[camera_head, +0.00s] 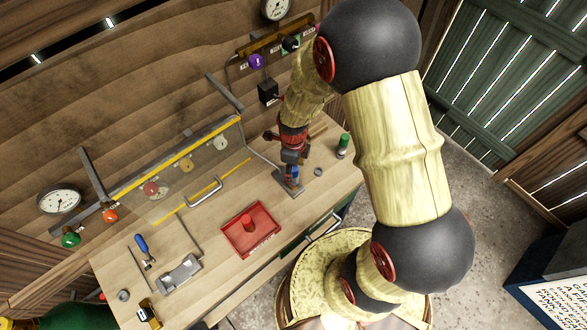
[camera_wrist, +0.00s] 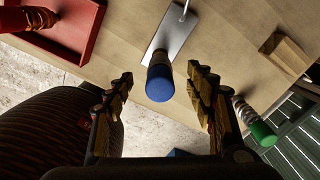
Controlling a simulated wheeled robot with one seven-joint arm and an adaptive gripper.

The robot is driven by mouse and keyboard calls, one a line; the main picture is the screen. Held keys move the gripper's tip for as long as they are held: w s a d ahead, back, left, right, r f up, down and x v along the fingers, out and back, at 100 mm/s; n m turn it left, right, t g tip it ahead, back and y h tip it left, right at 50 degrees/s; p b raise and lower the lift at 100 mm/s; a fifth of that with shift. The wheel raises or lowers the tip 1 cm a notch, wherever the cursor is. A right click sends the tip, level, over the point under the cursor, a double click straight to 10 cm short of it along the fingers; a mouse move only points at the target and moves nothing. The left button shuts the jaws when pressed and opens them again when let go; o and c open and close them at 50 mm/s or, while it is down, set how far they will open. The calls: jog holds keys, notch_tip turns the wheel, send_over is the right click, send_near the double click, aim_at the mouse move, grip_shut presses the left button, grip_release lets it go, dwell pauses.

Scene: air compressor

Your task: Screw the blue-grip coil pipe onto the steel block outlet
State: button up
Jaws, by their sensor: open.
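The blue-grip coil pipe (camera_wrist: 160,84) shows its blue end between my open gripper's (camera_wrist: 160,88) fingertips in the wrist view, with a visible gap on each side. In the head view the blue grip (camera_head: 295,172) is just below my gripper (camera_head: 293,160). The pipe stands at the steel block (camera_head: 286,191), a grey plate-like piece on the bench; it also shows in the wrist view (camera_wrist: 171,32). The outlet is hidden behind the pipe, so I cannot tell whether it is threaded on.
A green-capped piece (camera_head: 343,146) stands right of my gripper. A red tray (camera_head: 232,238) holds a red piece. A blue-handled tool (camera_head: 142,244) and a metal fixture (camera_head: 180,276) lie on the left bench. A clear panel with a yellow edge (camera_head: 185,156) runs along the back.

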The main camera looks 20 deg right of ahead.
jog(key=shift+r, duration=0.1)
notch_tip(320, 180, up, 5)
jog(key=p, duration=0.3)
jog(key=shift+p, duration=0.3)
notch_tip(320, 180, up, 12)
dwell(0.4)
